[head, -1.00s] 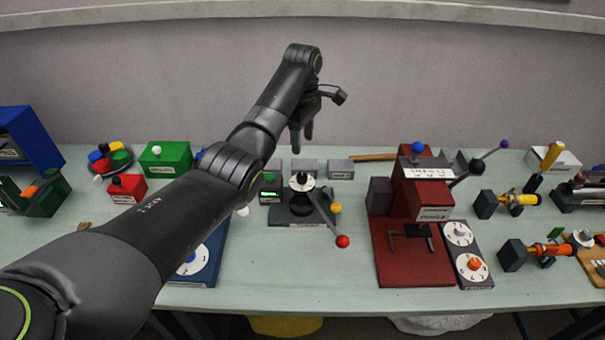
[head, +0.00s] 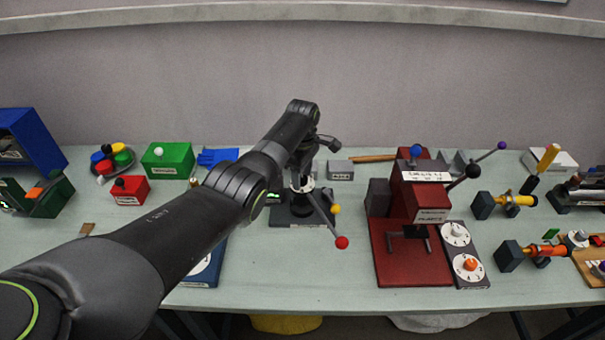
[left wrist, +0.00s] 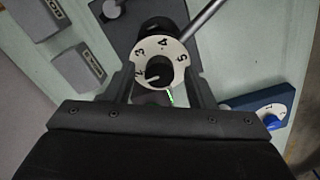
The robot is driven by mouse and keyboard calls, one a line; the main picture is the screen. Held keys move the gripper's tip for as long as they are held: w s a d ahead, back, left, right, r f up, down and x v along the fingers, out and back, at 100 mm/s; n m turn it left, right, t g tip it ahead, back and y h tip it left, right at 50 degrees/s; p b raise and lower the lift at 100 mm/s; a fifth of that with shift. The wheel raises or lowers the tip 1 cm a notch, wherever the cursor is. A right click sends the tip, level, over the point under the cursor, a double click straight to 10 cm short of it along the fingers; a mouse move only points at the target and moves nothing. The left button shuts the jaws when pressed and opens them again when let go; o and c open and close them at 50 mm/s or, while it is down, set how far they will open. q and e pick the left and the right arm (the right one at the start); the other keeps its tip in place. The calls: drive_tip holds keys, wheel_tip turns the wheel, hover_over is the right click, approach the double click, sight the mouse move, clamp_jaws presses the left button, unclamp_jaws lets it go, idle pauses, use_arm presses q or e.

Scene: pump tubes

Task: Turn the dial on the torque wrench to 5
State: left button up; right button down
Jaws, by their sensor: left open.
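A white round dial (left wrist: 158,49) with the figures 2, 3, 4 and 5 and a black centre knob (left wrist: 160,72) shows in the left wrist view. A small white mark on the knob seems to face the lower left. In the head view the dial sits on top of a dark stand (head: 303,213), with lever rods ending in a red ball (head: 342,242) and a yellow ball. My left gripper (left wrist: 161,84) is open, one finger on either side of the knob. I cannot tell whether they touch it. The arm partly hides the dial in the head view. My right gripper is out of view.
A red press (head: 412,240) with a dial panel (head: 461,250) stands to the right. A grey block (head: 340,170) stands behind the stand. A blue dial box (head: 203,272) is partly under my arm. The front table strip right of it is clear.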

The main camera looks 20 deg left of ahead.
use_arm(q)
drive_tip(key=c, duration=1)
